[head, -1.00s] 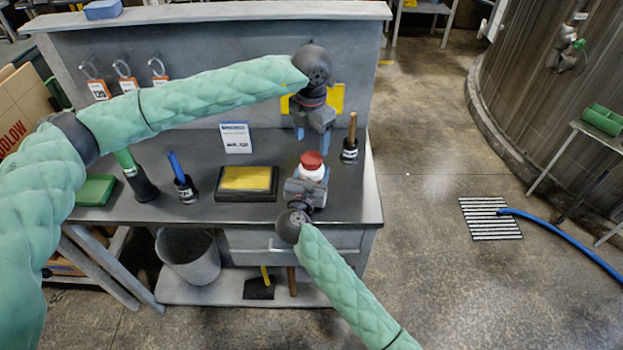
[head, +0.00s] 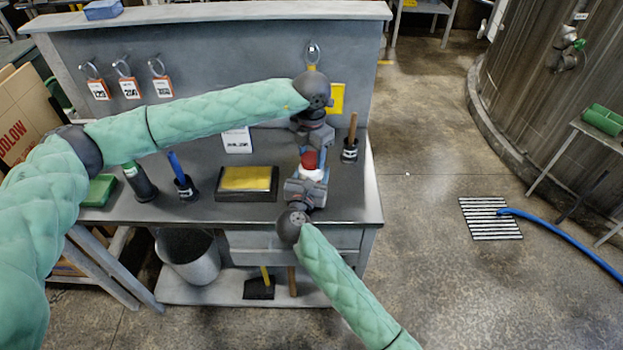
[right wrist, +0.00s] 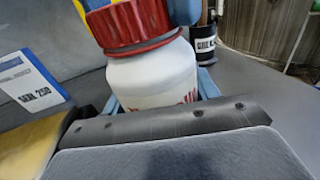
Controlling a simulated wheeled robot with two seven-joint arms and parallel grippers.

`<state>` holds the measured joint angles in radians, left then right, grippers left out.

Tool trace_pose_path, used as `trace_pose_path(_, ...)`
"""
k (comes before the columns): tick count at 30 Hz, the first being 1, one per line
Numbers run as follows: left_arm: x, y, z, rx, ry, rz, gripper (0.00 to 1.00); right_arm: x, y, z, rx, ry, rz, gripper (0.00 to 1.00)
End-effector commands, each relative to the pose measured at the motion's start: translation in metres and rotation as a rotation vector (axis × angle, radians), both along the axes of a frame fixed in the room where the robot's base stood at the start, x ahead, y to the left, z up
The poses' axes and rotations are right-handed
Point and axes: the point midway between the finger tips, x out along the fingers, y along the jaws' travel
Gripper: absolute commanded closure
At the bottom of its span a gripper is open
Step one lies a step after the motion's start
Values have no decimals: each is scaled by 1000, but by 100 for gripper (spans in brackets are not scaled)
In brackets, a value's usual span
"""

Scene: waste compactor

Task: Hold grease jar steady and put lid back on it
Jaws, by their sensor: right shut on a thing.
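The white grease jar (head: 313,174) stands upright at the right front of the workbench. My right gripper (head: 308,183) is shut on it from the front; the right wrist view shows the white jar body (right wrist: 152,78) between its blue fingers. The red lid (head: 309,160) sits on top of the jar; in the right wrist view the lid (right wrist: 135,28) meets the jar's shoulder. Whether it is screwed down cannot be seen. My left gripper (head: 312,153) points down over the jar, blue fingers on either side of the lid. Whether they press on the lid is unclear.
A dark tray with a yellow pad (head: 246,195) lies left of the jar. A wooden-handled brush in a black holder (head: 350,156) stands close right. A white label card (head: 237,140) stands behind. Left are a blue-handled tool (head: 181,175) and a green-topped bottle (head: 139,182).

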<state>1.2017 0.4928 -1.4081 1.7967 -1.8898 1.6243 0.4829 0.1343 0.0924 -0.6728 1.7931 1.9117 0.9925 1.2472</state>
Motion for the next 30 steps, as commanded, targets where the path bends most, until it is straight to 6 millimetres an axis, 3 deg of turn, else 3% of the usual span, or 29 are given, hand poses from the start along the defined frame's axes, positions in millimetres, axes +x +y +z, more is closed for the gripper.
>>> trace_pose_path(6, 0, 0, 0, 0, 0, -6, 78, 0, 0, 0, 0, 0, 0, 100)
trace_pose_path(7, 0, 0, 0, 0, 0, -6, 47, 0, 0, 0, 0, 0, 0, 100)
trace_pose_path(10, 0, 0, 0, 0, 0, -6, 28, 0, 0, 0, 0, 0, 0, 100)
trace_pose_path(11, 0, 0, 0, 0, 0, -6, 26, 0, 0, 0, 0, 0, 0, 100)
trace_pose_path(22, 0, 0, 5, 0, -1, -6, 26, 0, 0, 0, 0, 0, 0, 100)
trace_pose_path(30, 1, 0, 48, -1, -4, -7, 26, 0, 0, 0, 0, 0, 0, 100)
